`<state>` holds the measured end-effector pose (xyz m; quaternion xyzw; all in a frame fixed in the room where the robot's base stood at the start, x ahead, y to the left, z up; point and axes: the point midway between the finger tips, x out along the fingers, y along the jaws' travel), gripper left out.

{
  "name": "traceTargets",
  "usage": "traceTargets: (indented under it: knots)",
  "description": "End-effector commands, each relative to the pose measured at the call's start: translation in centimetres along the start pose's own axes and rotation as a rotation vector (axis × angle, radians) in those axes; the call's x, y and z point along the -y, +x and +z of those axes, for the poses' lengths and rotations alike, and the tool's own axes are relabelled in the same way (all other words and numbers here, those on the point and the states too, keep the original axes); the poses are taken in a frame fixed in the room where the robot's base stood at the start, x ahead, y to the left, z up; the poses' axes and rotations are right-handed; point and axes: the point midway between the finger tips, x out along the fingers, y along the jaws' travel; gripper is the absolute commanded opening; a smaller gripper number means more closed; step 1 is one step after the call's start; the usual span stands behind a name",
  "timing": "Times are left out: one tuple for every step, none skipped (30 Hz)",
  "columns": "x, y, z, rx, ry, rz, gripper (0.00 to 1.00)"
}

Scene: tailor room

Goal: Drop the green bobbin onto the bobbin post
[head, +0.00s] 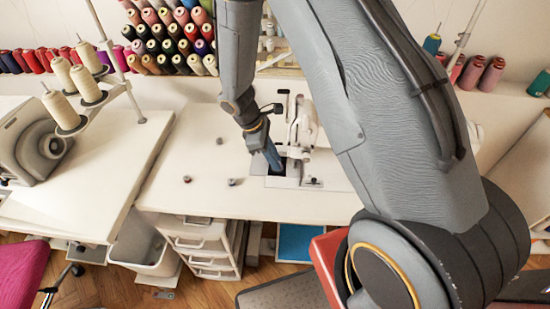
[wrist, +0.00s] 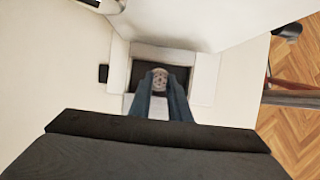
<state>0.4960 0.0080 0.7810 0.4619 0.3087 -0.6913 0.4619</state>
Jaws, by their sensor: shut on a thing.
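My gripper (head: 275,166) reaches down over the bed of the white sewing machine (head: 300,130). In the wrist view my gripper (wrist: 160,88) is shut on a small round bobbin (wrist: 160,78), held at the fingertips. Its face looks pale and speckled, and I cannot make out a green colour. The fingertips are over or in front of a dark rectangular opening (wrist: 185,72) in the machine's bed; the height is unclear. I cannot make out the bobbin post. The held bobbin is hidden in the head view.
Two small bobbin-like pieces (head: 187,179) and (head: 232,182) lie on the white table (head: 200,140) left of the machine. The machine's white body (wrist: 190,20) rises close beyond the opening. Thread spools (head: 170,40) line the back. The table's left part is mostly clear.

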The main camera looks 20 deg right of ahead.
Motion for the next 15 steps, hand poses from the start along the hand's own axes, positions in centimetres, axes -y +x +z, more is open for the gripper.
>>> traceTargets:
  knots:
    - [0.0,0.06,-0.03,0.0,0.0,0.0,0.0]
    - [0.0,0.07,-0.04,0.0,0.0,0.0,0.0]
    - [0.0,0.08,-0.04,0.0,0.0,0.0,0.0]
    - [0.0,0.08,-0.04,0.0,0.0,0.0,0.0]
    - [0.0,0.08,-0.04,0.0,0.0,0.0,0.0]
    - [0.0,0.07,-0.04,0.0,0.0,0.0,0.0]
    - [0.0,0.07,-0.04,0.0,0.0,0.0,0.0]
    - [0.0,0.07,-0.03,0.0,0.0,0.0,0.0]
    - [0.0,0.07,-0.03,0.0,0.0,0.0,0.2]
    - [0.0,0.07,-0.04,0.0,0.0,0.0,0.25]
    - [0.0,0.07,-0.04,0.0,0.0,0.0,0.3]
    - [0.0,0.07,-0.04,0.0,0.0,0.0,0.37]
    - [0.0,0.07,-0.04,0.0,0.0,0.0,0.39]
    - [0.0,0.07,-0.04,0.0,0.0,0.0,0.39]
    - [0.0,0.07,-0.04,0.0,0.0,0.0,0.39]
